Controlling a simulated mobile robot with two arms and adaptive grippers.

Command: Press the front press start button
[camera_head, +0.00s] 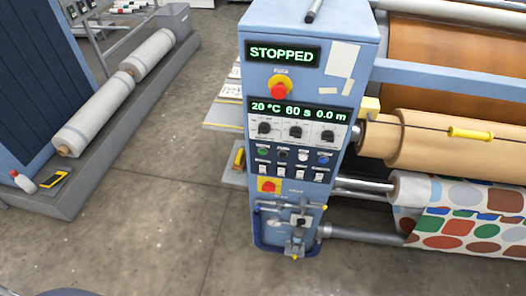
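The blue press control cabinet (335,65) stands upright in the middle of the view. Its upper display (282,54) reads STOPPED in green. Below it is a red emergency stop knob on yellow (279,91). A lower display (299,110) reads 20 °C, 60 s and 0.0 m, above a row of black dials. Under the dials is a row of buttons: a green button (262,152) at left, then a dark one (283,154), a white one (302,156) and a blue one (323,159). The button labels are too small to read. Neither gripper is in view.
Small switches (281,172) and a red-on-yellow switch (268,186) sit below the buttons. Pipes and valves (298,228) stick out at the cabinet's bottom. Rollers and patterned fabric (465,215) lie to the right. Grey floor (165,190) in front and left is clear.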

